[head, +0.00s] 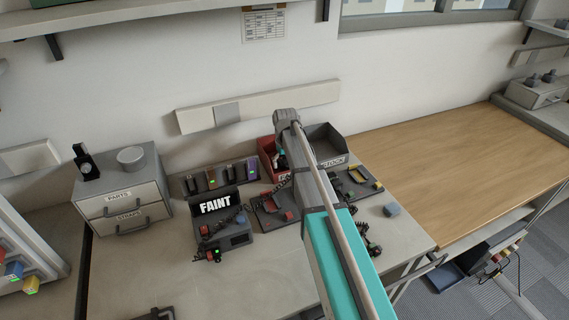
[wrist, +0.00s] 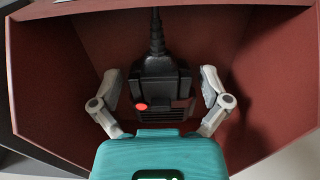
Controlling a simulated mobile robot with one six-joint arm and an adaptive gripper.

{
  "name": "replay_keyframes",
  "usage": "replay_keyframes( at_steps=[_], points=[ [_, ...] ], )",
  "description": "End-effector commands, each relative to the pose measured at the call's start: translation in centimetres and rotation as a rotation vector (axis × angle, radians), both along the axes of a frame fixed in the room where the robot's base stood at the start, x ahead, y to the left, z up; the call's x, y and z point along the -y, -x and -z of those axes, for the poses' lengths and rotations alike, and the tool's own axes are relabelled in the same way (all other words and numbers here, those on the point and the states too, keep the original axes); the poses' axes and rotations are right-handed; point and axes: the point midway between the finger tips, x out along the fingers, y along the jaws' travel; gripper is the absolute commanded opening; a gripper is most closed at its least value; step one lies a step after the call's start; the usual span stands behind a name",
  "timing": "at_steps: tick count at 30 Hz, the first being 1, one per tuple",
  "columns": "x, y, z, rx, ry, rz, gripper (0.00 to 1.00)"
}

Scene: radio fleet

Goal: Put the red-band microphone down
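A black microphone (wrist: 160,84) with a round red spot on its face is inside the red bin (wrist: 55,75) in the wrist view. A dark ribbed cord rises from its top. A red band around it is not clear to see. My gripper (wrist: 161,88) has one finger on each side of the microphone, with a narrow gap showing on both sides. The fingers look open. In the head view the red bin (head: 266,146) stands against the back wall, partly behind my arm, and my fingers cannot be made out there.
A dark grey bin (head: 335,156) stands right beside the red bin. A drawer box (head: 122,192) stands left. The front bench (head: 262,278) and wooden table (head: 440,165) have free room.

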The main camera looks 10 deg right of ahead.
Motion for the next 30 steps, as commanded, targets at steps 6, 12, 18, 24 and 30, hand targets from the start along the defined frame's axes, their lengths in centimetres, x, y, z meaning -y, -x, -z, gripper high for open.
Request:
replay_keyframes(
  at_steps=[6, 12, 18, 24, 30],
  points=[
    [0.0, 0.0, 0.0, 0.000, 0.000, 0.000, 1.00],
    [0.0, 0.0, -0.2, 0.000, 0.000, 0.000, 1.00],
    [0.0, 0.0, -0.8, 0.000, 0.000, 0.000, 1.00],
    [0.0, 0.0, -2.2, 0.000, 0.000, 0.000, 1.00],
    [0.0, 0.0, -3.8, 0.000, 0.000, 0.000, 1.00]
  ],
)
